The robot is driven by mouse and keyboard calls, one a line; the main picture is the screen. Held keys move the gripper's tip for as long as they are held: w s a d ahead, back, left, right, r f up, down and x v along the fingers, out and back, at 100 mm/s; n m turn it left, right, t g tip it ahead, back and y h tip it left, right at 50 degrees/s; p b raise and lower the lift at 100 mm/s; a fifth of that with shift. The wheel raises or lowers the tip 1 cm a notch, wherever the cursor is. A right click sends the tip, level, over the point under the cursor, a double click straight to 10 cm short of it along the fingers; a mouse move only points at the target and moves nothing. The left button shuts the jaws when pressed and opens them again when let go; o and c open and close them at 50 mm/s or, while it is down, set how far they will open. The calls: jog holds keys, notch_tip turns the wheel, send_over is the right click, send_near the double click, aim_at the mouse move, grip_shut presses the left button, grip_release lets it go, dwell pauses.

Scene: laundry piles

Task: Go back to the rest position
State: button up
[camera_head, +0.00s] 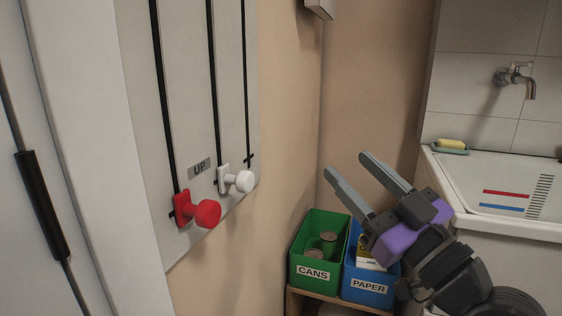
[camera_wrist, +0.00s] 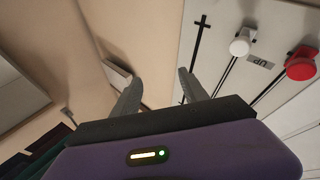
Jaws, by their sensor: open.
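My gripper (camera_head: 358,172) is open and empty in the head view. Its two grey fingers point up and to the left, in front of the corner wall and above the bins. In the wrist view its fingers (camera_wrist: 160,92) stand apart with nothing between them. The panel (camera_head: 190,110) with slots is on the wall to the left of my gripper. A red knob (camera_head: 207,213) and a white knob (camera_head: 243,181) sit low on it, clear of my fingers. In the wrist view the white knob (camera_wrist: 239,47) and red knob (camera_wrist: 300,68) show at the upper right.
A green CANS bin (camera_head: 312,273) holding cans and a blue PAPER bin (camera_head: 371,286) stand below my gripper, the blue one partly hidden by it. A white sink (camera_head: 470,180) with a tap (camera_head: 518,80) is at right. A door handle (camera_head: 42,205) is at far left.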

jog(key=s+d+f+m+t+h, duration=0.1)
jog(key=s+d+f+m+h, duration=0.45)
jog(key=f, duration=0.35)
jog(key=s+d+f+m+t+h, duration=0.2)
jog(key=s+d+f+m+h, duration=0.3)
jog(key=f, duration=0.4)
jog(key=s+a+f+n+g, duration=0.1)
jog(key=s+f+g, duration=0.1)
jog(key=s+f, duration=0.6)
jog(key=s+f+g, duration=0.3)
jog(key=s, duration=0.9)
jog(key=s+a+f+n+g, duration=0.1)
jog(key=s+f+g, duration=0.1)
jog(key=s+f, duration=0.6)
notch_tip(320, 180, up, 28)
jog(key=s+p, duration=0.1)
jog(key=p, duration=2.4)
jog(key=shift+s+f+h+p, duration=0.15)
jog(key=shift+s+h+p, duration=0.15)
jog(key=shift+h, duration=0.15)
